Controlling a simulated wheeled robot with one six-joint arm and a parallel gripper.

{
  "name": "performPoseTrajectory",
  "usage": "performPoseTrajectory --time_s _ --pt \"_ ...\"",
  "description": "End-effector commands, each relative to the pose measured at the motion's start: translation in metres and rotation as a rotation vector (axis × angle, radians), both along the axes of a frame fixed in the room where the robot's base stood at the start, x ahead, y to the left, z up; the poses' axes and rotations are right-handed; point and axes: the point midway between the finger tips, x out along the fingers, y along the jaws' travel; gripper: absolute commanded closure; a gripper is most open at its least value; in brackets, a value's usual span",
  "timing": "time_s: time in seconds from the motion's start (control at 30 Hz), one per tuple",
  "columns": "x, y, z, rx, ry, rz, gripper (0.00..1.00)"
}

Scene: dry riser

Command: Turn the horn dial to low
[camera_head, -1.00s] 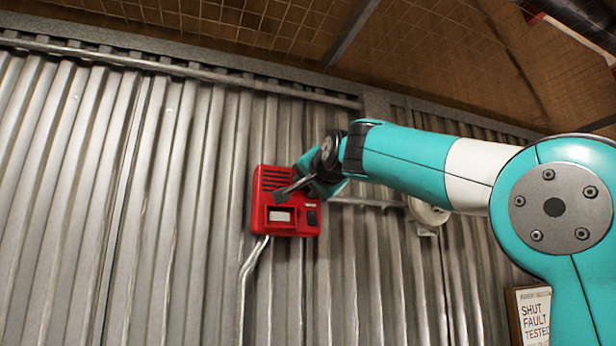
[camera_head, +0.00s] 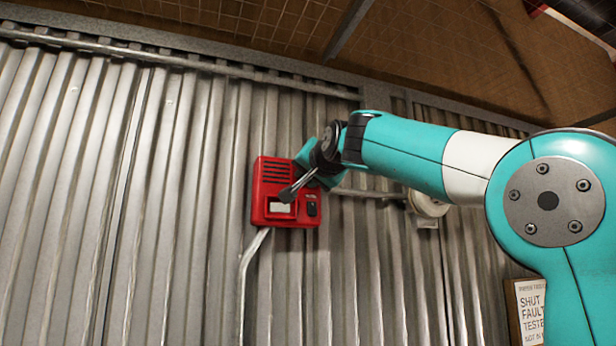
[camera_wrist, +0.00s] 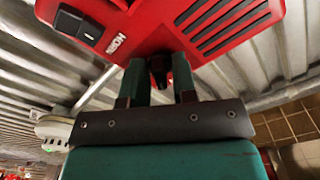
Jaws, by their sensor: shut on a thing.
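The red horn box (camera_head: 262,212) is fixed to the corrugated wall in the head view. It has black louvre slots, a pale window and a dark switch. In the wrist view the same box (camera_wrist: 150,28) fills the top, with a "HORN" label beside the dark horn dial (camera_wrist: 158,72). My gripper (camera_wrist: 159,64) is shut on the dial, with one teal finger on each side. The fingers hide much of the dial, so its pointer and setting cannot be read. In the head view my wrist covers the upper right of the box.
A black rocker switch (camera_wrist: 80,26) sits on the box face near the dial. A pale conduit (camera_head: 250,260) runs down from the box. A round pale fitting (camera_head: 428,204) is on the wall to the right, and a framed sign (camera_head: 528,310) is lower right.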

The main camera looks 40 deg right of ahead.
Motion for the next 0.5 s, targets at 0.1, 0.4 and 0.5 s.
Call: performPoseTrajectory --time_s 0.1,0.4,0.5 --pt "-0.0001 -0.0002 -0.0016 -0.093 0.028 0.0 0.98" --pt "0.0001 -0.0006 -0.0016 -0.336 0.098 0.0 0.98" --pt "0.0002 -0.0006 -0.0017 -0.406 0.119 0.0 0.98"
